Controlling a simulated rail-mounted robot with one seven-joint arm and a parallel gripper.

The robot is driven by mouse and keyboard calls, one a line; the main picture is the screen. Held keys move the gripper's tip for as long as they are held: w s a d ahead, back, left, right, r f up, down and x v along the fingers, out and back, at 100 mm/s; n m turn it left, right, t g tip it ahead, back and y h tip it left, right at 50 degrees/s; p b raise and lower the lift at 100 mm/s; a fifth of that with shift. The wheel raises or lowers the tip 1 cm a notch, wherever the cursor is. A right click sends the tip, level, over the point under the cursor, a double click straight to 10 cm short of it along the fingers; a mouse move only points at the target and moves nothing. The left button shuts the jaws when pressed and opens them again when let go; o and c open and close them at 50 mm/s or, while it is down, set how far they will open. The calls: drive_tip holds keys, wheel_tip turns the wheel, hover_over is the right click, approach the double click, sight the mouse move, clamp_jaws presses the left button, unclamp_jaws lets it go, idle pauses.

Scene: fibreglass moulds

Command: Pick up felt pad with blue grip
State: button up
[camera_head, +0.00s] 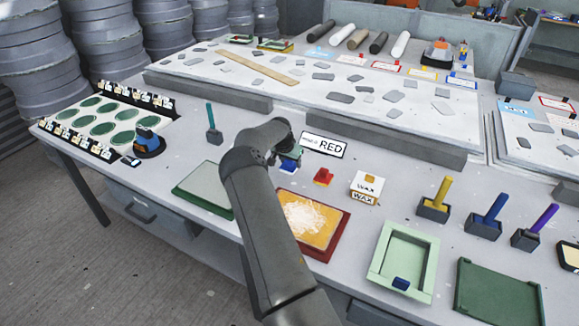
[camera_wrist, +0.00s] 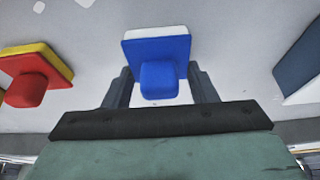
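The felt pad with the blue grip (camera_wrist: 157,50) shows in the wrist view as a blue plate with a square blue knob and a thin white layer at its far edge. In the head view, its blue part (camera_head: 288,166) shows under my gripper (camera_head: 290,157), mostly hidden by the arm. In the wrist view, my gripper (camera_wrist: 161,87) is open, with one finger on each side of the knob. Small gaps show between the fingers and the knob. The pad appears to rest on the table.
A red-gripped pad with a yellow layer (camera_wrist: 35,72) lies to the left in the wrist view; it is right of my gripper in the head view (camera_head: 323,177). A "RED" card (camera_head: 324,145), wax block (camera_head: 367,186) and red-framed tray (camera_head: 327,250) are nearby.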

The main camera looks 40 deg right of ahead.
drive_tip(key=shift+r, duration=0.1)
drive_tip(key=shift+r, duration=0.2)
drive_tip(key=r, duration=0.1)
drive_tip(key=r+b, duration=0.1)
drive_tip(key=r, duration=0.1)
drive_tip(key=shift+s+a+r, duration=0.1)
drive_tip(key=shift+s+a, duration=0.05)
drive_tip(key=shift+s, duration=0.05)
drive_tip(key=s+a+r+b, duration=0.4)
drive_tip(key=s+a+r, duration=0.3)
drive_tip(key=s+r, duration=0.2)
drive_tip(key=shift+s, duration=1.25)
drive_tip(key=shift+o, duration=0.5)
drive_tip(key=shift+r, duration=0.1)
